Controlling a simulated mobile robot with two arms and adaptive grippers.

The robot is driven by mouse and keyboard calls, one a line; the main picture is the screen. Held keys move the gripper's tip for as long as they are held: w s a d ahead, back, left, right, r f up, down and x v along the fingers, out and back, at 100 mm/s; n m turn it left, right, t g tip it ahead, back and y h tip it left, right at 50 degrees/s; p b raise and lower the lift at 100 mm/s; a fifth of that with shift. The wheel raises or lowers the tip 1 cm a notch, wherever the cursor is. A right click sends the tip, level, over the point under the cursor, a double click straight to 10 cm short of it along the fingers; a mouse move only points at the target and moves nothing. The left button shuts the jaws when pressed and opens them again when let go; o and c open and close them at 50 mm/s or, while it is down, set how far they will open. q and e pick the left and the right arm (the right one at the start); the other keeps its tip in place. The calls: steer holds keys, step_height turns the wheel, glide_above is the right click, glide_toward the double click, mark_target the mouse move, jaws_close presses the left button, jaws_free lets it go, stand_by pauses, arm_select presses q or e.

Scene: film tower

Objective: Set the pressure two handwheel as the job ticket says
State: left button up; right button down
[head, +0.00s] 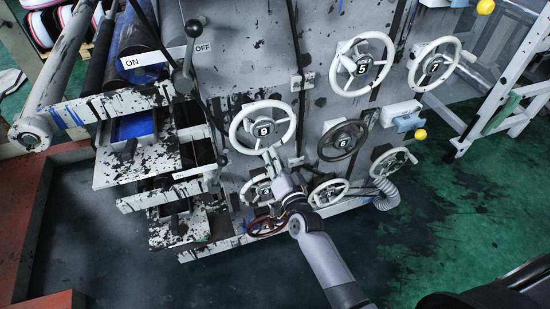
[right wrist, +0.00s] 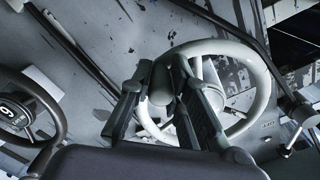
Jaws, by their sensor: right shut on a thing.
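A white handwheel marked 9 (head: 289,131) is on the grey machine panel. My right gripper (head: 272,155) is at the lower edge of this wheel in the head view. In the right wrist view the two dark fingers of my right gripper (right wrist: 163,82) are shut around a grip at the rim of a white handwheel (right wrist: 262,95). The fingers hide part of its rim and the wheel's number. I cannot read which handwheel is pressure two, and no job ticket is legible. My left gripper is out of view.
A dark handwheel (head: 322,147) sits just right of the held wheel. White wheels marked 5 (head: 340,80) and 7 (head: 414,75) are above right. Smaller wheels, including a red one (head: 252,231), sit close below. An ON/OFF lever (head: 188,55) is upper left. Green floor (head: 450,220) is open at right.

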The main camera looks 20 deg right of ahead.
mark_target(291, 112)
steer(key=shift+d, duration=0.1)
stand_by(0.5)
steer(key=d+r+n+p, duration=0.1)
steer(key=n+p, duration=0.1)
steer(key=n, duration=0.1)
steer(key=d+r+n+p, duration=0.1)
steer(key=d+n+p, duration=0.1)
steer(key=d+r+n+p, duration=0.2)
steer(key=n, duration=0.1)
steer(key=shift+w+d+n, duration=0.1)
steer(key=shift+w+n, duration=0.05)
steer(key=shift+n, duration=0.15)
steer(key=r+n+p, duration=0.2)
steer(key=n, duration=0.1)
steer(key=r+n+p, duration=0.2)
steer(key=r+n, duration=0.1)
steer(key=n, duration=0.1)
steer(key=d+r+n+p, duration=0.1)
steer(key=r+n, duration=0.1)
steer(key=n, duration=0.1)
steer(key=shift+r+p, duration=0.2)
steer(key=shift+p, duration=0.2)
steer(key=shift+a+r+n+p, duration=0.2)
steer(key=shift+r+n, duration=0.15)
steer(key=shift+n, duration=0.35)
steer(key=shift+a+r+n+p, duration=0.15)
steer(key=shift+r+n, duration=0.2)
steer(key=shift+n, duration=0.35)
